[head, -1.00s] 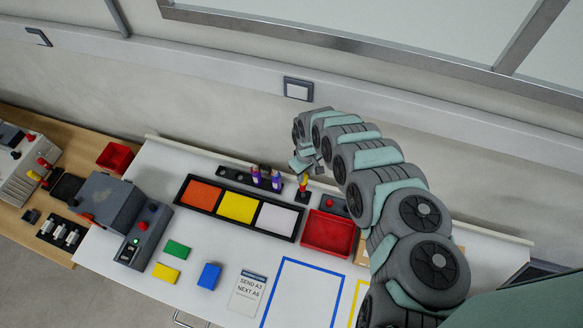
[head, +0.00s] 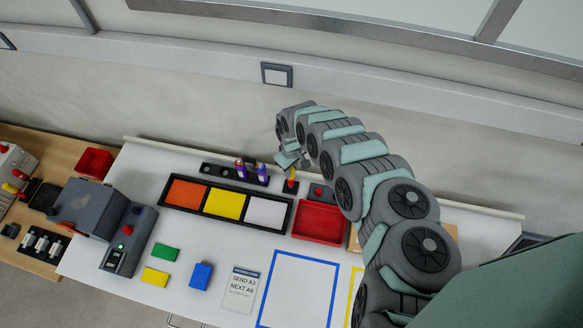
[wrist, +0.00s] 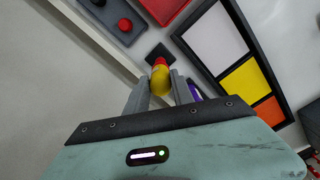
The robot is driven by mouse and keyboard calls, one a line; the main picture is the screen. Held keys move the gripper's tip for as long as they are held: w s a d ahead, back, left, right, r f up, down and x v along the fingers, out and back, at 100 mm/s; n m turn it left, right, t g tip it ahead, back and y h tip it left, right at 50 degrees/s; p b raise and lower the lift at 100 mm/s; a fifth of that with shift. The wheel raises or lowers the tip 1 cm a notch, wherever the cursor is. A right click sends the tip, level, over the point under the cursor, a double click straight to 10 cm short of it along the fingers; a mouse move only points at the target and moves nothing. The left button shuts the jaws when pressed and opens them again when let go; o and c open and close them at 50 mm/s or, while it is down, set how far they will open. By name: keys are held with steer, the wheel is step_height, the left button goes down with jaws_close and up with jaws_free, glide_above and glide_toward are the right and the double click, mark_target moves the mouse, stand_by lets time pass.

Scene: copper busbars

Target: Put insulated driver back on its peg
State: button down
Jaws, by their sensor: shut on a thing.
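The insulated driver (wrist: 160,80) has a yellow handle with a red end and sits between the two fingers of my gripper (wrist: 160,92). In the head view the driver (head: 292,175) shows as a small red and yellow piece under my gripper (head: 293,163). A small dark square base (wrist: 160,53) lies behind the driver in the wrist view, beside the red tray. The driver overlaps this base in both views. I cannot tell whether it touches the base or is above it. No peg is clearly visible.
A dark rack (head: 222,172) with purple-handled tools stands left of the driver. A tray with orange, yellow and white sections (head: 250,216) lies in front. A red tray (head: 320,222) and a red-button box (head: 318,191) are to the right. The wall is close behind.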

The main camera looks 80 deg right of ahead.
steer(key=shift+f, duration=0.1)
stand_by(0.4)
steer(key=shift+f+b, duration=0.55)
steer(key=shift+f, duration=0.5)
steer(key=c, duration=1)
jaws_free()
step_height(320, 180, up, 6)
steer(key=p, duration=0.5)
steer(key=shift+r, duration=0.15)
